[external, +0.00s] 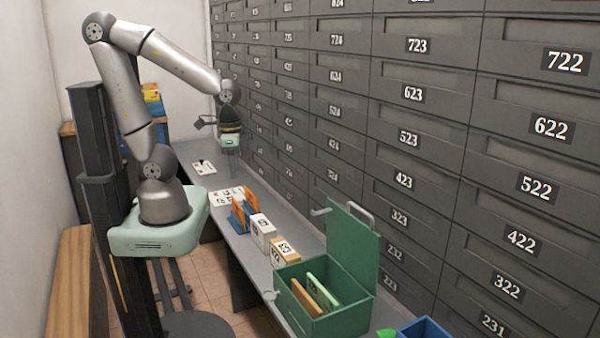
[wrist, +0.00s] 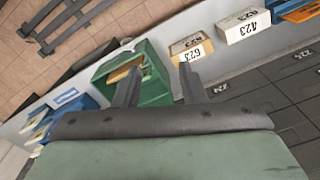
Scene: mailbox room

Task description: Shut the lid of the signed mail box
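A green mail box (external: 327,312) stands on the counter at the lower right of the external view. Its lid (external: 352,250) is open, standing up on the side toward the lockers. Several envelopes or cards stand inside the box. I cannot make out a sign on it. The box also shows in the wrist view (wrist: 152,92), partly hidden behind my left-hand finger. My gripper (external: 230,150) is over the far part of the counter, well apart from the box. In the wrist view its two fingers (wrist: 160,66) are spread, with nothing between them.
Label boxes, a white one (external: 262,230) and a tan one (external: 284,252), and an orange-blue holder (external: 243,214) line the counter before the green box. A blue bin (external: 425,328) is beyond it. Numbered lockers (external: 425,140) wall the right side. Loose cards (external: 204,167) lie farther back.

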